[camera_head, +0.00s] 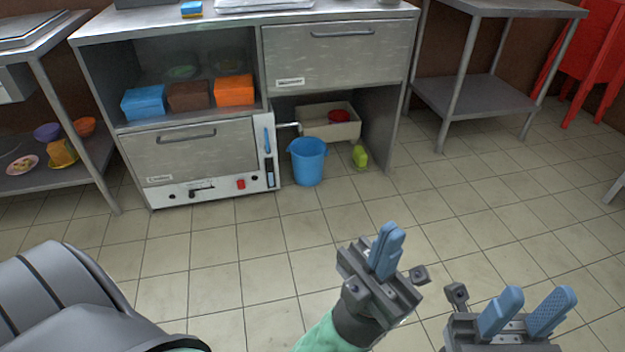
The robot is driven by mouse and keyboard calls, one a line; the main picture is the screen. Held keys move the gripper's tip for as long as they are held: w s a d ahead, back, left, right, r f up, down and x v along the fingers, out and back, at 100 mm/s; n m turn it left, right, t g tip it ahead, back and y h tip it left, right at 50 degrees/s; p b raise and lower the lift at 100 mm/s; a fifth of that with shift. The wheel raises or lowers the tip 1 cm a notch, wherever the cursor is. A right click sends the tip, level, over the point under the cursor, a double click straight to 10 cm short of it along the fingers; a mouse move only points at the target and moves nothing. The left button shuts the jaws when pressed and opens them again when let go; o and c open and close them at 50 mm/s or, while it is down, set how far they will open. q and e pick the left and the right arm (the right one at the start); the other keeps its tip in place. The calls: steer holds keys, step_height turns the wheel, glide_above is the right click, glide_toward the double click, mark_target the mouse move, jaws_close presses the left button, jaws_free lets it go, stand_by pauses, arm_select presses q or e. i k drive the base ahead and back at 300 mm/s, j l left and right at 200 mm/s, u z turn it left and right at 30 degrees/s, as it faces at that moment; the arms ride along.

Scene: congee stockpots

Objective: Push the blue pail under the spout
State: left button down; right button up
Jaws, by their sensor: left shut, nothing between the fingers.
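The blue pail (308,165) stands upright on the tiled floor at the front of the open bay beneath the counter, just right of the steel cabinet with the control panel. A short metal spout (288,125) sticks out rightward from that cabinet's side, near the pail's rim in the picture. I cannot tell whether the spout's end is over the pail's mouth. My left gripper (388,245) is shut and empty, its blue fingers together, nearer to me than the pail and apart from it. My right gripper (525,308) is open and empty at the lower right.
A cream tub (329,128) holding a red bowl (339,116) sits behind the pail. A yellow-green bottle (360,156) stands to its right. A steel table (473,97) is at the right, a shelf (62,181) at the left. The floor before the pail is clear.

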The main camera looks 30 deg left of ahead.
mark_target(307, 152)
steer(key=i+l+u, duration=0.3)
steer(key=l+u, duration=0.25)
steer(key=i+l+u, duration=0.3)
steer(key=i+l, duration=0.2)
steer(key=l, duration=0.15)
steer(key=i+l, duration=0.15)
steer(key=l, duration=0.25)
steer(key=i+l+u, duration=0.1)
steer(key=l, duration=0.25)
steer(key=i+l, duration=0.25)
steer(key=l, duration=0.15)
steer(key=i+l, duration=0.15)
steer(key=l, duration=0.2)
steer(key=i, duration=0.15)
steer(key=u, duration=0.05)
